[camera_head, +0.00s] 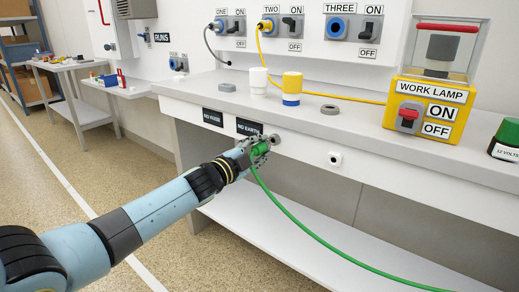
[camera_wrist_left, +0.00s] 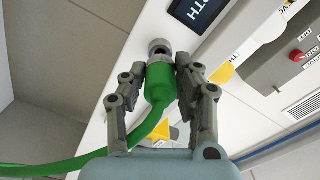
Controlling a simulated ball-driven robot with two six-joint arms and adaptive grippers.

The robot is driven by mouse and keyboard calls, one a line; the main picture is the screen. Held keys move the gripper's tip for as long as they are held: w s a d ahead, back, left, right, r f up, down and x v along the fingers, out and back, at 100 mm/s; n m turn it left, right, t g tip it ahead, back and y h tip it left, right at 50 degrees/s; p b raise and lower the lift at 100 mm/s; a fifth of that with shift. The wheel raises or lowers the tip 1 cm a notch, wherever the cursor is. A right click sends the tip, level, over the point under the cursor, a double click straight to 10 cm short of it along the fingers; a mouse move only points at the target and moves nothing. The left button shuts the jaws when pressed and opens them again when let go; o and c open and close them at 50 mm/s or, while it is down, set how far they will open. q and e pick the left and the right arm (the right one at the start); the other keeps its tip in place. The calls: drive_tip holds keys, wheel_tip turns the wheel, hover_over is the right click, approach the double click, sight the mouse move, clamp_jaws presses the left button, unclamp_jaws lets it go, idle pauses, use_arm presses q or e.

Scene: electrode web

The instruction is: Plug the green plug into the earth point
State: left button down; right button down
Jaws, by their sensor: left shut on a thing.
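The green plug (camera_head: 260,149) is in my left gripper (camera_head: 256,152), which is shut around its body at the bench's front edge. In the left wrist view the plug (camera_wrist_left: 160,83) sits between the two fingers of the gripper (camera_wrist_left: 161,92), its nose toward a round grey fitting (camera_wrist_left: 158,47) on the white panel. A green cable (camera_head: 320,236) trails down and right. My right gripper is out of view.
On the bench top (camera_head: 345,122) stand a white cup-like piece (camera_head: 258,81), a yellow one (camera_head: 292,87) and the yellow work lamp box (camera_head: 430,108). A yellow cable (camera_head: 330,96) crosses behind.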

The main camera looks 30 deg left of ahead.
use_arm(q)
drive_tip(key=shift+w+d, duration=0.1)
drive_tip(key=shift+w, duration=1.25)
drive_tip(key=c, duration=0.9)
unclamp_jaws()
drive_tip(key=shift+s, duration=0.15)
drive_tip(key=s+a, duration=0.1)
drive_tip(key=s, duration=1)
drive_tip(key=shift+s, duration=0.35)
drive_tip(key=shift+f, duration=0.1)
